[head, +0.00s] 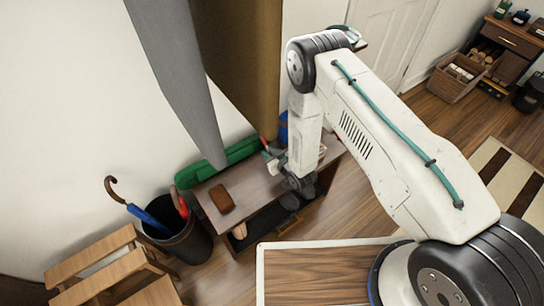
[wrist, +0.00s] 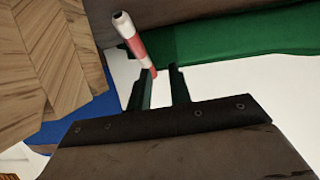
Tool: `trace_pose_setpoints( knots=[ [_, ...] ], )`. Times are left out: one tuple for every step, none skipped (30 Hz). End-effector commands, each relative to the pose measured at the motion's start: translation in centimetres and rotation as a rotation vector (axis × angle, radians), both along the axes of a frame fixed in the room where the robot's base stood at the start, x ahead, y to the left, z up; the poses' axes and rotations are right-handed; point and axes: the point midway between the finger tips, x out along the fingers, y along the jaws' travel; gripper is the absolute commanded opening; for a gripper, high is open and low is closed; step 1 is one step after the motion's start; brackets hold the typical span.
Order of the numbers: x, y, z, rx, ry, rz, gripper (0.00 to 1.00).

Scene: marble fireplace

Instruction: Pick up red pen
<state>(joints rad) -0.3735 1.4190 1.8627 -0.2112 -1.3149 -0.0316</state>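The red pen, banded red and white (wrist: 135,42), stands tilted just beyond my gripper (wrist: 160,72) in the wrist view. Its lower end is close to the left fingertip; whether they touch I cannot tell. The two dark fingers are apart, with a pale gap showing between them, so my gripper is open. In the head view a thin red piece, seemingly the pen (head: 264,141), shows just above my gripper (head: 268,156) at the back of the wooden bench.
The bench (head: 255,178) holds a brown case (head: 221,198). A long green item (head: 220,162) lies behind it, also in the wrist view (wrist: 235,30). Grey (head: 180,75) and brown (head: 240,60) hanging cloths are close. An umbrella bin (head: 185,243) stands left.

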Motion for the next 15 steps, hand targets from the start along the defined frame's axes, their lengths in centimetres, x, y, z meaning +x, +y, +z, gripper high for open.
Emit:
trace_pose_setpoints(
  knots=[
    [0.00, 0.00, 0.01, 0.000, 0.000, 0.000, 0.34],
    [0.00, 0.00, 0.01, 0.000, 0.000, 0.000, 0.39],
    [0.00, 0.00, 0.01, 0.000, 0.000, 0.000, 0.39],
    [0.00, 0.00, 0.01, 0.000, 0.000, 0.000, 0.39],
    [-0.01, -0.01, 0.00, 0.000, 0.000, 0.000, 0.39],
    [-0.01, -0.01, 0.00, 0.000, 0.000, 0.000, 0.39],
    [-0.01, -0.01, 0.00, 0.000, 0.000, 0.000, 0.39],
    [-0.01, -0.01, 0.00, 0.000, 0.000, 0.000, 0.39],
    [-0.02, -0.01, 0.01, 0.000, 0.000, 0.000, 0.39],
    [-0.04, -0.03, 0.02, 0.000, 0.000, 0.000, 0.39],
    [-0.10, -0.08, 0.05, 0.000, 0.000, 0.000, 0.39],
    [-0.25, -0.18, 0.12, -0.001, 0.001, 0.000, 0.39],
    [-0.42, -0.30, 0.19, -0.001, 0.001, 0.000, 0.39],
    [-0.62, -0.44, 0.28, -0.001, 0.001, 0.000, 0.39],
    [-0.95, -0.67, 0.45, -0.001, 0.001, 0.000, 0.39]
  ],
)
